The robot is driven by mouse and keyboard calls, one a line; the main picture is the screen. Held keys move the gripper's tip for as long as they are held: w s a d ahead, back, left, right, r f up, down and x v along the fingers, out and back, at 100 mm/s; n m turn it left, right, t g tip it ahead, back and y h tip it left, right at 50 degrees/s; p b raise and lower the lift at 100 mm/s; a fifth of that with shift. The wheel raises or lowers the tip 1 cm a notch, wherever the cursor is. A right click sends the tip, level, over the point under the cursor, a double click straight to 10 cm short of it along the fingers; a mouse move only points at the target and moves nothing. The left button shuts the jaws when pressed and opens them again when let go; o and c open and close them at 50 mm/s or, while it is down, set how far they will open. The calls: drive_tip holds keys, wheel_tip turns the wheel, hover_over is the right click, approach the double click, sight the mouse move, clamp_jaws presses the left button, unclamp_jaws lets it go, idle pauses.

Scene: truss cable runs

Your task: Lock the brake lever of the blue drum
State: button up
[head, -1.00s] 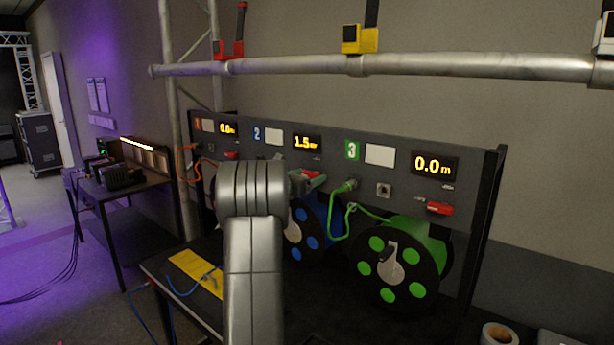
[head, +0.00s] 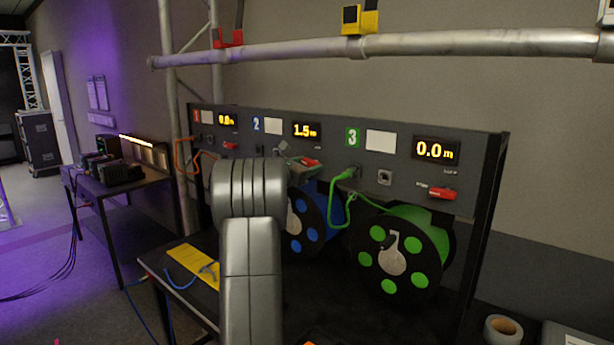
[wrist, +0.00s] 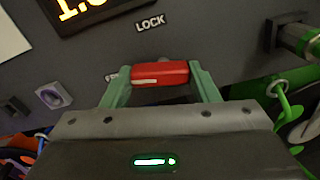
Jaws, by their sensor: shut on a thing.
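The blue drum (head: 314,222) stands under the panel's number 2 section, partly hidden behind my arm. Its brake lever is a red bar (wrist: 160,74) on the panel, and it also shows in the head view (head: 311,162). The lever lies about level across the wrist view, below the LOCK label (wrist: 150,22). A smaller label at its left end is partly covered by a finger. My gripper (wrist: 160,82) has its two green fingers at either end of the red bar and is shut on it. The display (head: 306,130) above reads 1.5 m.
The green drum (head: 400,250) stands to the right, with a green cable (head: 337,205) looping up to the panel. Its own red lever (head: 441,193) is on the panel's number 3 section. A metal truss tube (head: 400,46) runs above. A yellow sheet (head: 195,265) lies on the bench.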

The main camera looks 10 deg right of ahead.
drive_tip(key=m+b, duration=0.3)
drive_tip(key=b, duration=0.2)
drive_tip(key=shift+f+m+b, duration=0.3)
drive_tip(key=shift+m, duration=0.1)
drive_tip(key=m+b, duration=0.3)
drive_tip(key=b, duration=0.1)
drive_tip(key=shift+r+m, duration=0.1)
drive_tip(key=shift+m, duration=0.2)
drive_tip(key=m+b, duration=0.4)
drive_tip(key=shift+s+r+b, duration=0.1)
drive_tip(key=shift+b, duration=0.3)
drive_tip(key=shift+d+r+m+b, duration=0.15)
drive_tip(key=shift+m+b, duration=1.15)
drive_tip(key=shift+m, duration=0.7)
drive_tip(key=o, duration=1)
drive_tip(key=shift+r, duration=0.1)
drive_tip(key=shift+s, duration=0.1)
drive_tip(key=b+v, duration=0.3)
drive_tip(key=v, duration=1.1)
